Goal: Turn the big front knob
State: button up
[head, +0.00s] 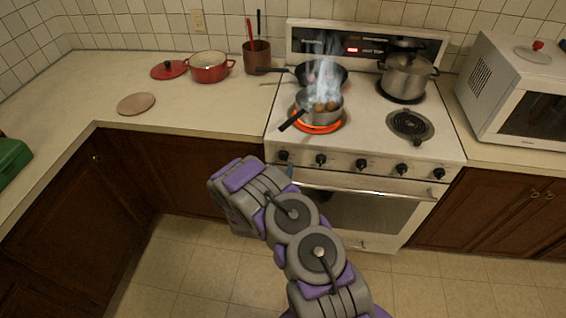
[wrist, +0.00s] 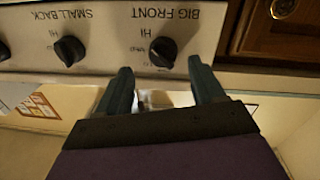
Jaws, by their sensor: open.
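The big front knob (wrist: 162,52) is black, on the white stove panel below an upside-down "BIG FRONT" label in the wrist view. In the head view it appears to be the leftmost knob (head: 284,156) on the stove front. My gripper (wrist: 160,72) is open and empty. Its two teal fingers point at the panel, with the knob centred just ahead of the gap between them; I cannot tell whether they touch it. In the head view my arm hides most of the gripper; a bluish fingertip shows just below the knob.
The "SMALL BACK" knob (wrist: 70,50) is beside it. A steaming saucepan (head: 322,108) sits on a glowing front-left burner (head: 318,127), its black handle jutting out left. The oven door handle (head: 365,191) runs below the knobs. Dark wooden cabinets (head: 195,160) stand left of the stove.

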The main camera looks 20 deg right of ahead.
aim_at(282, 159)
jog(key=w, duration=0.1)
jog(key=w+d, duration=0.1)
jog(key=w, duration=0.1)
jog(key=shift+d+b, duration=0.2)
jog(key=shift+b, duration=0.2)
jog(key=shift+w+d, duration=0.3)
jog(key=shift+d, duration=0.3)
jog(key=shift+a, duration=0.25)
jog(key=c, duration=1.1)
